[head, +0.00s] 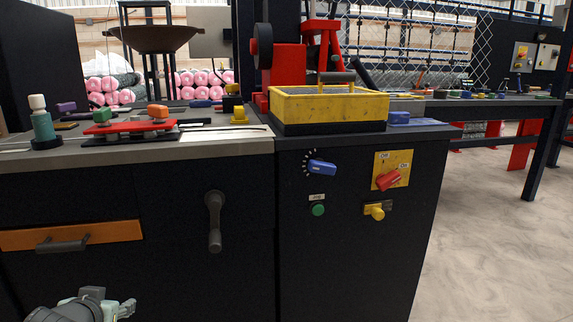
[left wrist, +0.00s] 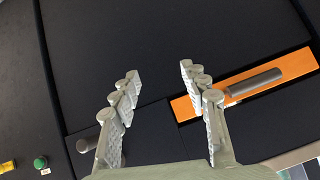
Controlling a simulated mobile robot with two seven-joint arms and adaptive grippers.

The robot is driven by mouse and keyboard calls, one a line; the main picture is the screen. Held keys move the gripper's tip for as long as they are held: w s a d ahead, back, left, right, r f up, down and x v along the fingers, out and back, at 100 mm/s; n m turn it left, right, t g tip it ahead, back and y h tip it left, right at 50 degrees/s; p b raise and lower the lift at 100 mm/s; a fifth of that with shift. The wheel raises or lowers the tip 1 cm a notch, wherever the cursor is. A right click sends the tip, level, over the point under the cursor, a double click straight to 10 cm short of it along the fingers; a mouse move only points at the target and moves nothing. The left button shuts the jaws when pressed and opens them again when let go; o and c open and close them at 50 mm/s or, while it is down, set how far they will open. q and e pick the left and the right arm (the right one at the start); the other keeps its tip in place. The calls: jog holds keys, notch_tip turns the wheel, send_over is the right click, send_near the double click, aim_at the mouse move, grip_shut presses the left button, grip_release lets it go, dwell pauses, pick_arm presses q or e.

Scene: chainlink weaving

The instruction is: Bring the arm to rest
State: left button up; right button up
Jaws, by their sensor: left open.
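My left gripper (head: 125,307) is at the lower left of the head view, low in front of the dark cabinet (head: 150,200). In the left wrist view its two fingers (left wrist: 160,90) stand wide apart with nothing between them. Beyond them is the dark cabinet front, with the orange drawer panel (left wrist: 293,66) and its dark handle (left wrist: 253,82) at the right. The fingers appear apart from the cabinet. My right gripper does not show in either view.
The worktop holds a yellow tray (head: 328,106), a red machine (head: 285,68) and a red plate (head: 128,126). A crank handle (head: 214,220), a blue knob (head: 322,168) and a red switch (head: 388,180) stick out of the cabinet front. The floor (head: 490,240) at right is clear.

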pick_arm(q)
jog(key=s+d+f+m+g+h, duration=0.1)
jog(key=s+d+f+g, duration=0.2)
jog(key=s+f, duration=0.8)
jog(key=s+d+f+m+g+h, duration=0.1)
jog(key=s+d+f+g, duration=0.3)
jog(key=s+f, duration=0.8)
notch_tip(320, 180, down, 2)
jog(key=shift+d+f+p, duration=0.1)
jog(key=shift+d+p, duration=0.35)
jog(key=shift+d, duration=0.55)
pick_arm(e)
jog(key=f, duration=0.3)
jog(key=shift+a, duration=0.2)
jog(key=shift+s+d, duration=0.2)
